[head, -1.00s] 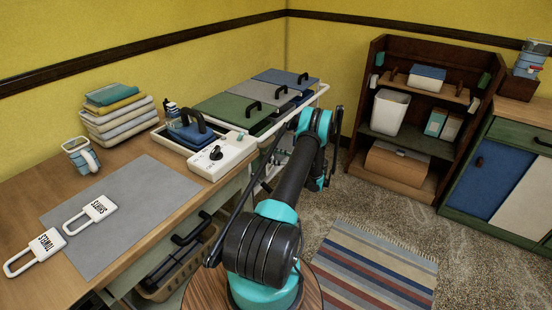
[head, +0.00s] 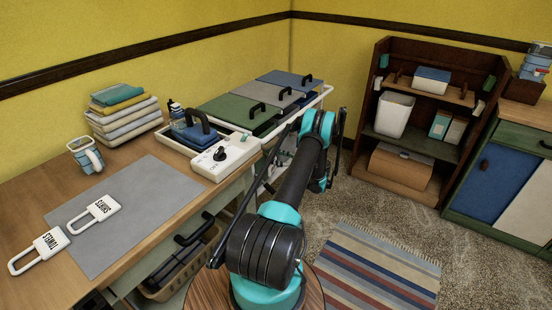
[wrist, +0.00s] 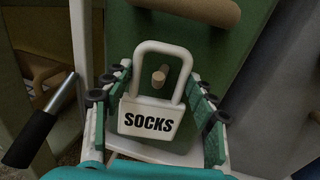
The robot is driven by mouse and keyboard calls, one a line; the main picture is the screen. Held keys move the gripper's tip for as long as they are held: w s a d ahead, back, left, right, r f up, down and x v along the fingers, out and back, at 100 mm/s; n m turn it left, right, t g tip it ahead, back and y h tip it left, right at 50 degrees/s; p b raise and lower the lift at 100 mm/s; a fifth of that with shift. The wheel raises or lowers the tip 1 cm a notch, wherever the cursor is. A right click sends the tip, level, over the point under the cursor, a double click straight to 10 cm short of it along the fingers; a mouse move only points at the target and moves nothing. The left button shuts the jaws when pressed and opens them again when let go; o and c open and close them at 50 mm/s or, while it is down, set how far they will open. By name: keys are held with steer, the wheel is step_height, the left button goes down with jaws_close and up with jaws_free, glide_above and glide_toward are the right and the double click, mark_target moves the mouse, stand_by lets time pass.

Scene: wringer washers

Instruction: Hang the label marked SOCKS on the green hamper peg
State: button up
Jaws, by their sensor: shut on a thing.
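The white SOCKS label (wrist: 150,118) is held between the fingers of my gripper (wrist: 158,98), upright with its loop at the top and its word facing the camera. Behind it is the green hamper front (wrist: 130,30). The wooden peg (wrist: 160,75) shows through the loop opening. I cannot tell whether the loop is around the peg or still in front of it. In the head view the green hamper's lid (head: 222,111) is nearest in the row, and my arm hides the gripper, label and peg.
A round wooden bar (wrist: 205,10) sticks out above the label, and a black-gripped rod (wrist: 35,135) is at left. The SHIRTS label (head: 96,212) and TOWELS label (head: 40,249) lie on the table. Grey (head: 240,95) and blue (head: 283,77) hamper lids stand farther along.

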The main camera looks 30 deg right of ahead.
steer(key=o, duration=1.5)
steer(key=shift+c, duration=0.2)
steer(key=v, duration=0.7)
steer(key=shift+s+d, duration=0.15)
steer(key=shift+s, duration=0.05)
